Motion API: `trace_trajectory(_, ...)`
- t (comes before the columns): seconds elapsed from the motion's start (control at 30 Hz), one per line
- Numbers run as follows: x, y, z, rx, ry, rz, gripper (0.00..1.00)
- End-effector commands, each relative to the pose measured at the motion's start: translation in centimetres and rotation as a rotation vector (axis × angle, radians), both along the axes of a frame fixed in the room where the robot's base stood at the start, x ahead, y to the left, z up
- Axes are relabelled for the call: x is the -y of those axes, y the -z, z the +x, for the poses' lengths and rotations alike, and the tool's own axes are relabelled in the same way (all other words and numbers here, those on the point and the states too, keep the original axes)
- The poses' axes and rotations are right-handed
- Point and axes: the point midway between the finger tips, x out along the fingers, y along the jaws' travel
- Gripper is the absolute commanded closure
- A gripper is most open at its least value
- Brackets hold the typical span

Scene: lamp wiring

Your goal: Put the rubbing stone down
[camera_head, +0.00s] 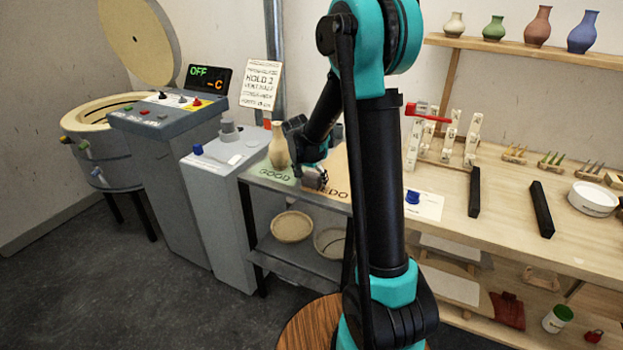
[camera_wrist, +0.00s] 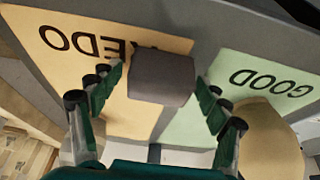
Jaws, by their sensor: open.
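The rubbing stone, a dark grey block (camera_wrist: 162,78), shows in the wrist view between my gripper's fingertips. My gripper (camera_wrist: 160,85) is open, with a green finger on each side of the stone. The stone overlaps the inner edge of the orange REDO mat (camera_wrist: 70,50) and the gap beside the green GOOD mat (camera_wrist: 240,65). It looks set down there, but its underside is hidden. In the head view my gripper (camera_head: 316,178) is low over the bench between GOOD and REDO, and my arm hides part of the REDO area.
A tan vase (camera_head: 278,147) stands at the GOOD side, close to my gripper; it also shows in the wrist view (camera_wrist: 270,145). A grey machine (camera_head: 228,165) stands to the left. A rack with a red lever (camera_head: 428,117) and two black bars (camera_head: 541,210) are to the right.

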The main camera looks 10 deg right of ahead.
Motion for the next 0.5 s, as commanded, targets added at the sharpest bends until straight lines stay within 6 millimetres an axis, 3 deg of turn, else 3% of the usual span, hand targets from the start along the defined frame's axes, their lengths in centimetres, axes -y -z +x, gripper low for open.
trace_trajectory(0.27, -0.1, -0.7, -0.2, 0.0, -0.001, 0.0, 0.24)
trace_trajectory(0.5, -1.0, -4.2, -1.3, 0.0, -0.002, 0.0, 0.24)
